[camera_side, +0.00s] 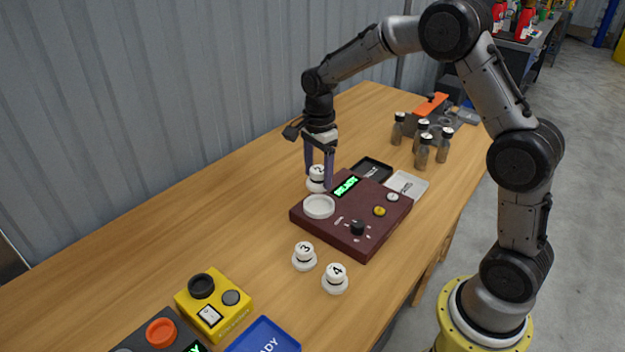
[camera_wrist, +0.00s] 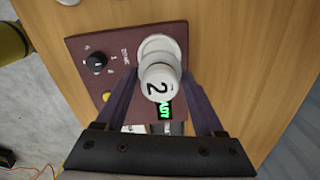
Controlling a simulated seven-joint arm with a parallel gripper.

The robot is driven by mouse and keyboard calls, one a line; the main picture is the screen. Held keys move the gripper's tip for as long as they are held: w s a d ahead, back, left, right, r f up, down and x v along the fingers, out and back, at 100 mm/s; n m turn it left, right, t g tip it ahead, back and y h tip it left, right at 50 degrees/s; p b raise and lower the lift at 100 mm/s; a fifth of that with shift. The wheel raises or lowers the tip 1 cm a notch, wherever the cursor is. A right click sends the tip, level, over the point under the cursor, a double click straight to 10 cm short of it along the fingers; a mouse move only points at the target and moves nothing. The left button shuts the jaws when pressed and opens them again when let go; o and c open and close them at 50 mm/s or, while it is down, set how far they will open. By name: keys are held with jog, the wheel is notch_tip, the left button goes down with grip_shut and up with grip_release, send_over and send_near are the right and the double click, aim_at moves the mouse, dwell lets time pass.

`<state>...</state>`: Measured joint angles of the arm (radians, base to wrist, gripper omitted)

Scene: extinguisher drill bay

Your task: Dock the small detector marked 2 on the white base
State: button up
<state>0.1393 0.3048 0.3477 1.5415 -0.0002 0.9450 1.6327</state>
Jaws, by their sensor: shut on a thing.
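The detector marked 2 (camera_side: 317,174) is a small white knob with a black numeral and a wider foot. My gripper (camera_side: 319,182) is shut on it. In the wrist view the detector (camera_wrist: 157,84) stands between the two fingers of my gripper (camera_wrist: 158,78), its numbered top facing the camera. The white base (camera_side: 319,206) is a round, shallow ring on the maroon panel (camera_side: 345,238). In the side view the detector appears just behind the base; its height is hard to judge. In the wrist view I cannot tell its foot from the base beneath.
The panel carries a green-lit display (camera_side: 346,187), a black knob (camera_side: 357,227) and a yellow button (camera_side: 379,211). Detectors 3 (camera_side: 304,257) and 4 (camera_side: 335,279) stand in front. A yellow box (camera_side: 214,304) is nearer; several dark-capped bottles (camera_side: 423,152) stand at right. The table's left is clear.

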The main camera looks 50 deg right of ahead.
aim_at(319, 169)
jog(key=shift+d+f, duration=0.15)
jog(key=shift+f, duration=2.8)
jog(key=shift+f, duration=0.6)
jog(key=o, duration=1.1)
jog(key=shift+r, duration=5.5)
